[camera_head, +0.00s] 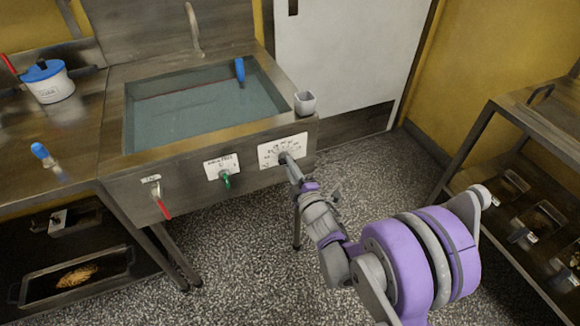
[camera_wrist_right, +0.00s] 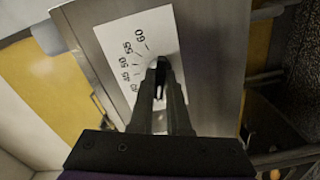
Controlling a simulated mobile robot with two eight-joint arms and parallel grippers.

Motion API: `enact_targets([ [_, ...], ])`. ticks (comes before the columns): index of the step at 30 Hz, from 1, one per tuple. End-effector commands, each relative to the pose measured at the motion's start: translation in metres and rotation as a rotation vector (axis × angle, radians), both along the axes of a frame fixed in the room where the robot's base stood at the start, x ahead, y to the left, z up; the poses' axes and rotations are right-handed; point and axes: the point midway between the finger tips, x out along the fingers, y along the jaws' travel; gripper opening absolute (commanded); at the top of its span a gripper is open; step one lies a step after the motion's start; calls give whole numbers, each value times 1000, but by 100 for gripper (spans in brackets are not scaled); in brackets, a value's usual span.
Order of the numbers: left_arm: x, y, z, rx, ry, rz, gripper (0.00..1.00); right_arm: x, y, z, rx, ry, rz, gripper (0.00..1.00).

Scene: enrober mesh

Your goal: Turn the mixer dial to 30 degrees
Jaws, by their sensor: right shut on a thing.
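The mixer dial plate (camera_head: 272,152) is a white card with a printed number scale on the front of the steel sink unit, at its right end. In the right wrist view the plate (camera_wrist_right: 130,40) shows numbers up to 60. The dark dial knob (camera_wrist_right: 161,68) sits at the scale's centre. My right gripper (camera_head: 287,160) is at the plate with its fingers shut on the knob. In the right wrist view its fingers (camera_wrist_right: 160,88) come up from below and cover part of the knob and scale. I cannot read the knob's setting. My left gripper is not in view.
Left of the dial are a green-handled valve (camera_head: 226,180) and a red lever (camera_head: 162,207). A small grey cup (camera_head: 305,102) stands on the sink's right corner above the plate. A steel rack (camera_head: 510,110) stands at the right. The speckled floor between is clear.

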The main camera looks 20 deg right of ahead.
Motion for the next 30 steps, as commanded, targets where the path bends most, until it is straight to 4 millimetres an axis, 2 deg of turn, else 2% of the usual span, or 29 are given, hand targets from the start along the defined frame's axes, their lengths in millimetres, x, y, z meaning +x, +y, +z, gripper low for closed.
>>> enact_targets([
  [9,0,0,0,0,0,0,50,2,-1,3,-80,-7,1,0],
  [22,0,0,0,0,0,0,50,2,-1,3,-89,-7,1,0],
  [23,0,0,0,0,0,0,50,2,-1,3,-89,-7,1,18],
  [27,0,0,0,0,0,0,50,2,-1,2,-88,-5,0,44],
  [30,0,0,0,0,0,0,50,2,-1,1,-88,-3,0,45],
])
